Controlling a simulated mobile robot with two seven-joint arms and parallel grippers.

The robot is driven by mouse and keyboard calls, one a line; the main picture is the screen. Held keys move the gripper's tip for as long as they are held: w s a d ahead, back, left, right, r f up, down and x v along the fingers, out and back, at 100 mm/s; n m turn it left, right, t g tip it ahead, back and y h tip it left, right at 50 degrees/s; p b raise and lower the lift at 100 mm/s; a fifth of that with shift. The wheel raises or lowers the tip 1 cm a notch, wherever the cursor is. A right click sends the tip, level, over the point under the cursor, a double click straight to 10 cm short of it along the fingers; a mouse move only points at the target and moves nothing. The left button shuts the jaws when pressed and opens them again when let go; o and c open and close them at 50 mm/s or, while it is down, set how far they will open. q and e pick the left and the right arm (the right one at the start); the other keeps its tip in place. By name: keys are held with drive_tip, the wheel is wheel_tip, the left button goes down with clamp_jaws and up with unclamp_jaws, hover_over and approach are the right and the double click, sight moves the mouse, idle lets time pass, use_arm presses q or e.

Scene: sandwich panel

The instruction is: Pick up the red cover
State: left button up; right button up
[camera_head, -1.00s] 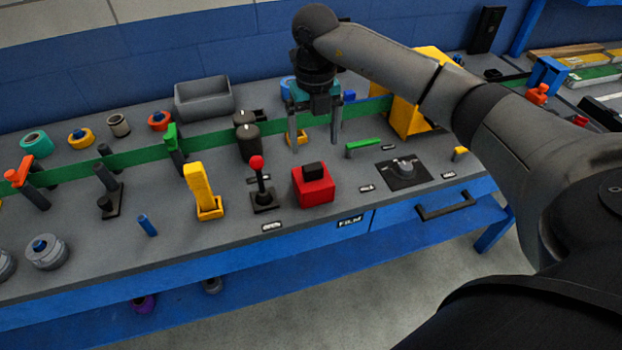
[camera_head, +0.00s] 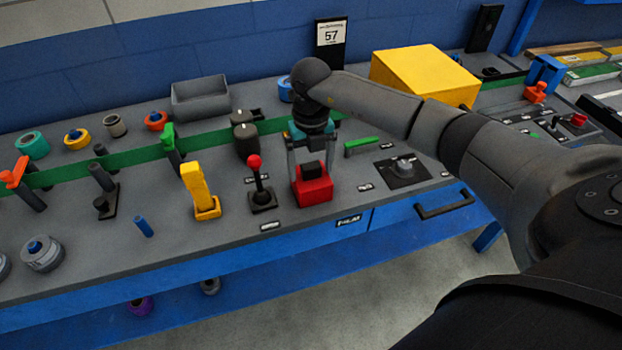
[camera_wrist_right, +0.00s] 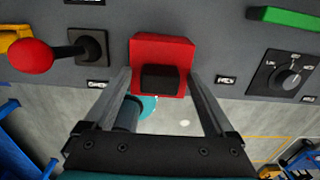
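The red cover (camera_head: 313,188) is a red box with a black block on top, on the grey bench top near its front edge. It also shows in the right wrist view (camera_wrist_right: 162,48), at the top middle. My right gripper (camera_head: 308,170) is open, with one finger toward each side of the red cover. In the right wrist view the open fingers (camera_wrist_right: 160,85) point at the cover, apart from each other. Whether they touch it I cannot tell. My left gripper is not in view.
A red-knobbed joystick (camera_head: 257,180) and a yellow lever (camera_head: 200,190) stand left of the cover. A rotary knob (camera_head: 403,167) and a green bar (camera_head: 362,145) are to the right. A yellow box (camera_head: 425,72) stands behind. A drawer handle (camera_head: 446,205) is below right.

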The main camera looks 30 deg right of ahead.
clamp_jaws()
idle(0.5)
drive_tip(key=shift+r, duration=0.1)
wheel_tip(320, 180, up, 20)
drive_tip(key=p, duration=0.2)
idle(0.4)
